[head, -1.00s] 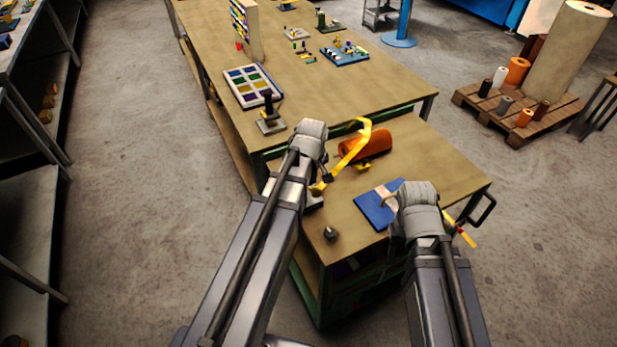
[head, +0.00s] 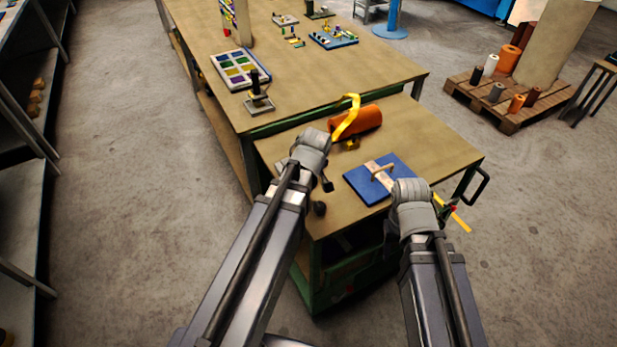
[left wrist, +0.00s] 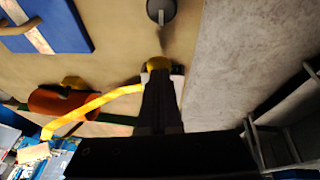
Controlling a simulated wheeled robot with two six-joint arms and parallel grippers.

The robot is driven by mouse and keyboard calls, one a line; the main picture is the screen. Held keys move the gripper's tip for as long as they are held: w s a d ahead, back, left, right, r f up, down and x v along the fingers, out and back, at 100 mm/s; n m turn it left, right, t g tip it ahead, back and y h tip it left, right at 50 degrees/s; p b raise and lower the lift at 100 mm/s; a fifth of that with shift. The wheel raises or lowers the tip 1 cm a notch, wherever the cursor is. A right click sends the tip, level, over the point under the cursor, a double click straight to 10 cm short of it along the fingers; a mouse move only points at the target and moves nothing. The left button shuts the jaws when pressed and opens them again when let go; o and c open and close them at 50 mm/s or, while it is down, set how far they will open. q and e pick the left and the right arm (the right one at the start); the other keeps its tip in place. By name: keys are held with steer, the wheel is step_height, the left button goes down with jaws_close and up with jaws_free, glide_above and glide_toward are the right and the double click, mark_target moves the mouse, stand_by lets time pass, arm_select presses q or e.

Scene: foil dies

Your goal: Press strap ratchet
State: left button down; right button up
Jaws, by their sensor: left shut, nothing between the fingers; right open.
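A yellow strap (head: 347,118) rises beside an orange roll (head: 362,119) on the near table; its lower end is hidden behind my left wrist in the head view. In the left wrist view the strap (left wrist: 90,106) runs from the orange roll (left wrist: 58,101) towards my left gripper (left wrist: 159,78).
A blue board (head: 380,179) with a wooden handle lies between my arms. A dark knob (head: 319,208) stands near the table's left front edge; it also shows in the left wrist view (left wrist: 161,10). A yellow strip (head: 460,220) shows beside the right gripper.

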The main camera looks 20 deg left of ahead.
arm_select(q)
steer(key=shift+s+f, duration=0.15)
steer(key=shift+f, duration=0.1)
arm_select(e)
steer(key=shift+s+f, duration=0.15)
steer(key=shift+f, duration=0.1)
arm_select(q)
steer(key=shift+r, duration=0.1)
arm_select(e)
steer(key=shift+r, duration=0.1)
